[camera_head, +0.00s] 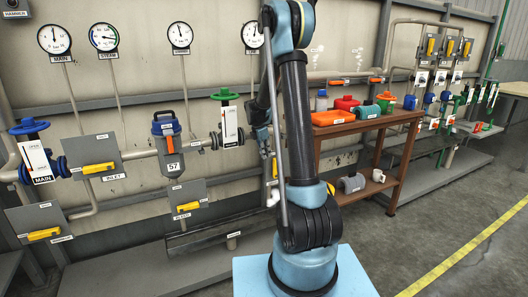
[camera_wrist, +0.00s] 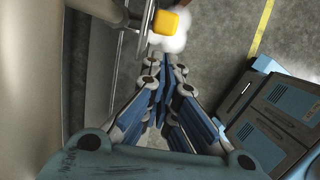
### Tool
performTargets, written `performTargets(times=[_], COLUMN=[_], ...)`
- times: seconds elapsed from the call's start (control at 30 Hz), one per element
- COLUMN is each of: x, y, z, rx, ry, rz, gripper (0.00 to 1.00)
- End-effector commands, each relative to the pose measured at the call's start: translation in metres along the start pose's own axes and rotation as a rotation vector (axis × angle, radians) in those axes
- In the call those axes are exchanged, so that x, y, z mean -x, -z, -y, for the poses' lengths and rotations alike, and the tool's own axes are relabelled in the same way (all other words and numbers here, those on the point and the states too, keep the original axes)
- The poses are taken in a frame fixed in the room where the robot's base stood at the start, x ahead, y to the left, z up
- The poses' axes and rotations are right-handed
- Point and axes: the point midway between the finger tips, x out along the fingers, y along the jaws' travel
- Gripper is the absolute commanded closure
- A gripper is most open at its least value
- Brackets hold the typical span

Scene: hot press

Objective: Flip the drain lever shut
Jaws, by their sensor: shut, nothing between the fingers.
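A yellow lever handle (camera_wrist: 166,22) shows at the top of the wrist view, just beyond my fingertips, with a visible gap. It is probably the yellow lever (camera_head: 275,168) partly hidden behind my arm in the head view; its label cannot be read, so I cannot confirm it is the drain lever. My gripper (camera_wrist: 164,80) is shut and empty, pointing toward the handle. In the head view my gripper (camera_head: 267,152) hangs beside the wall piping, partly covered by my arm. A white puff or blob (camera_wrist: 172,43) lies below the handle in the wrist view.
Other yellow levers sit on grey plates at left: one upper (camera_head: 98,168), one lower (camera_head: 188,207), one at far left (camera_head: 44,234). A filter housing (camera_head: 168,143) and a green-wheeled valve (camera_head: 226,94) stand on the pipe. A brown shelf (camera_head: 398,170) stands right. Floor beyond is clear.

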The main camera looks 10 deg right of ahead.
Motion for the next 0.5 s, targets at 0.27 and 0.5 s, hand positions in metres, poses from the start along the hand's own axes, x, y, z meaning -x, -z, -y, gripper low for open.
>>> performTargets(times=[0.27, 0.5], x=[-0.04, -0.052], y=[0.0, 0.0], z=[0.0, 0.0], rx=[0.0, 0.0], ry=[0.0, 0.0], rz=[0.0, 0.0], gripper=[1.0, 1.0])
